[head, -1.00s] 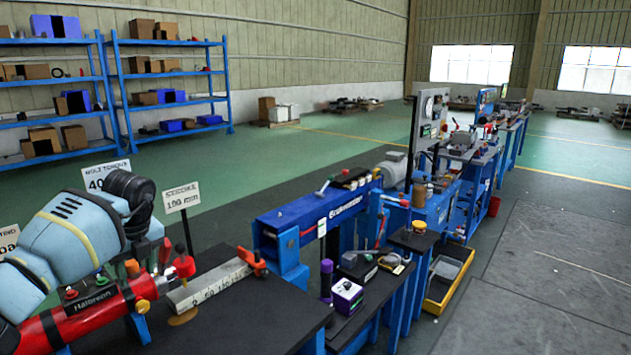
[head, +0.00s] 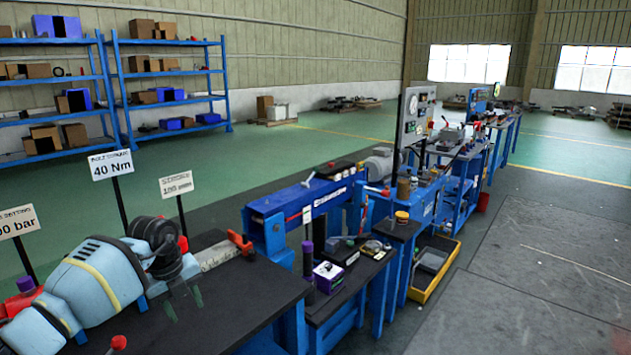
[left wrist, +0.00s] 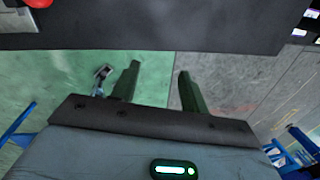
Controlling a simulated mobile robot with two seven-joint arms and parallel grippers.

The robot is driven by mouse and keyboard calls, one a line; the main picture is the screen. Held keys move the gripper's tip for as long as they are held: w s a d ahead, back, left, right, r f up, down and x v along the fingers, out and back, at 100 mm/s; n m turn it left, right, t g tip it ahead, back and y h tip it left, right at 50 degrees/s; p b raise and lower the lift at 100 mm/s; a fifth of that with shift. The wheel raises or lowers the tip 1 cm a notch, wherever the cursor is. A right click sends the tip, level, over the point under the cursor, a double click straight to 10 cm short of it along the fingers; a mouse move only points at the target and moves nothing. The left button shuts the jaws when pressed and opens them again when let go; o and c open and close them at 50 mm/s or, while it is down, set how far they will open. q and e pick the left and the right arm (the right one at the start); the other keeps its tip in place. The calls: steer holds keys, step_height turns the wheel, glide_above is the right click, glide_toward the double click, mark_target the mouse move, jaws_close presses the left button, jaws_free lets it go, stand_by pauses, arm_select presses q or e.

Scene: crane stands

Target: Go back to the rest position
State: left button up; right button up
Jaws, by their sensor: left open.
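My left arm comes in from the lower left in the head view, over the near black bench top (head: 240,310). My left gripper (head: 183,298) hangs past its dark wrist, blurred, with nothing seen between the fingers. In the left wrist view its two dark green fingers (left wrist: 158,88) stand apart, with floor showing between them. The bench's dark edge (left wrist: 150,25) crosses the top of that view. My right gripper is in neither view.
Signs reading 40 Nm (head: 110,164) and a stroke value (head: 176,184) stand behind the arm. A red clamp (head: 240,241) sits at the bench's back edge. A blue beam machine (head: 300,200) stands beyond. Grey floor (head: 530,290) at right is clear.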

arm_select(q)
steer(key=s+d+f+n+t+h, duration=0.1)
steer(key=s+d+f+t+h, duration=0.15)
steer(key=s+d+h, duration=0.45)
steer(key=s+d+f+n+t+h, duration=0.1)
steer(key=s+d+f+h, duration=0.25)
steer(key=d, duration=0.65)
steer(key=s+d+f+n+t+h, duration=0.1)
steer(key=s+d+f+h, duration=0.4)
steer(key=d, duration=0.4)
steer(key=s+a+f+n+t+y, duration=0.1)
steer(key=s+a+f+n+y, duration=0.3)
steer(key=s+n, duration=0.3)
steer(key=s+a+f+n+t+y, duration=0.1)
steer(key=s+a+f+n+y, duration=0.4)
steer(key=s, duration=0.8)
steer(key=s+a+f+n+t+y+p, duration=0.1)
steer(key=s+a+f+n+y, duration=0.4)
steer(key=s+a+n, duration=0.3)
steer(key=s+f+n, duration=0.1)
steer(key=s+n, duration=0.1)
steer(key=shift+a+f+n, duration=0.25)
steer(key=shift+f+n, duration=0.15)
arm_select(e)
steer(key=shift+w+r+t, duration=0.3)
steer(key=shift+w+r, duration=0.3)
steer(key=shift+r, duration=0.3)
arm_select(q)
steer(key=shift+s+y, duration=0.1)
steer(key=shift+y, duration=0.15)
